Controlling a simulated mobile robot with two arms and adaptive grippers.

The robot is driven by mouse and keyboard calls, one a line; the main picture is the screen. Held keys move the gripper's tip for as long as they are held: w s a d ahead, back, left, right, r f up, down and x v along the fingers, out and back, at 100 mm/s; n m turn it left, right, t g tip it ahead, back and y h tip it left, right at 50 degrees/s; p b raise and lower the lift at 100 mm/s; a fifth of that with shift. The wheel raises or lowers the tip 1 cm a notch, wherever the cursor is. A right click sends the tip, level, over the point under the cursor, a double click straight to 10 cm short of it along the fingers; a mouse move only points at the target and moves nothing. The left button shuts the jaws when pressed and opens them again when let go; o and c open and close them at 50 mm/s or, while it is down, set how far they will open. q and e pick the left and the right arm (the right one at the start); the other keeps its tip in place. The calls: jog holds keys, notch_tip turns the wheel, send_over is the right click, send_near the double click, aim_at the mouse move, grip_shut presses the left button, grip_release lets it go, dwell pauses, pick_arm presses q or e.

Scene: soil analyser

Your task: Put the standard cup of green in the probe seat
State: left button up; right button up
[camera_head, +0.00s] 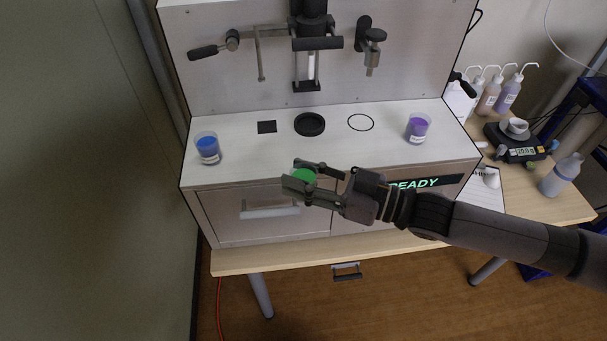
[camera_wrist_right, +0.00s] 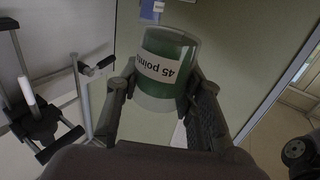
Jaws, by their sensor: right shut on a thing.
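My right gripper (camera_head: 300,183) is shut on the green cup (camera_head: 304,175), in front of the analyser's white shelf. The label reads upside down there. The black round seat (camera_head: 310,124) is on the shelf beyond the gripper, below the black probe column (camera_head: 308,40), and looks empty. I cannot tell whether it is the probe seat. My left gripper is not in view.
A blue cup (camera_head: 207,147) stands at the shelf's left and a purple cup (camera_head: 417,128) at its right. A lever (camera_head: 208,50) juts out at left. Bottles (camera_head: 507,92) and a scale (camera_head: 516,146) stand right.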

jog(key=shift+d+n+g+y, duration=0.5)
jog(key=shift+d+n+g, duration=0.5)
jog(key=shift+g, duration=0.5)
jog(key=shift+s+d+n+g+y, duration=0.15)
jog(key=shift+s+d+n+g, duration=0.1)
jog(key=shift+n+g, duration=0.4)
jog(key=shift+s+d+n+g+y, duration=0.15)
jog(key=shift+d+n+g, duration=0.15)
jog(key=shift+g, duration=0.65)
jog(key=shift+a, duration=0.1)
